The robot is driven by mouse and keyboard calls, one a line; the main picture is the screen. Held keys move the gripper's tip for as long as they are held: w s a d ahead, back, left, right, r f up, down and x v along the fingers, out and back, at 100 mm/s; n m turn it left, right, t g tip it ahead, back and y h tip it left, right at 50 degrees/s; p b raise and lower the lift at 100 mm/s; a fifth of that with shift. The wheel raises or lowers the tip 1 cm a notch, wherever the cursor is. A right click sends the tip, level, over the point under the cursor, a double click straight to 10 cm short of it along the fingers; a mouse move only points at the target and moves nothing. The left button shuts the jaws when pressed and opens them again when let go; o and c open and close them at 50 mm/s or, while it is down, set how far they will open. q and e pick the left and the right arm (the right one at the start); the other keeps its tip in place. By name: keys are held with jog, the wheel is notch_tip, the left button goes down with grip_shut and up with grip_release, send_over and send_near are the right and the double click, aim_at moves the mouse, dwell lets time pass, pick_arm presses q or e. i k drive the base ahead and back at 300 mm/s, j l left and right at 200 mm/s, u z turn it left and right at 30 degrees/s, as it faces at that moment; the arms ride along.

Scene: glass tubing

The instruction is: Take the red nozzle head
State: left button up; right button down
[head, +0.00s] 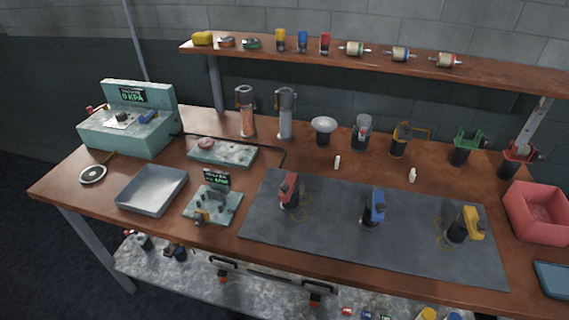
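Several red things could be the red nozzle head. One is the red-topped dark device (289,190) standing upright at the left of the grey mat (330,253). Another is the red and black piece (518,160) at the back right of the table. A small red-capped item (325,43) stands on the upper shelf. I cannot tell for sure which is the nozzle head. Neither of my grippers is recognisable in the head view.
A blue-topped device (374,207) and a yellow-topped device (464,225) stand on the mat. A pink bin (539,213) is at the right, and an empty metal tray (153,190) is at the left. The raised shelf (290,52) overhangs the back.

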aim_at(290, 204)
jog(key=k+l+u, duration=0.55)
jog(key=k, duration=0.3)
jog(key=j, duration=0.1)
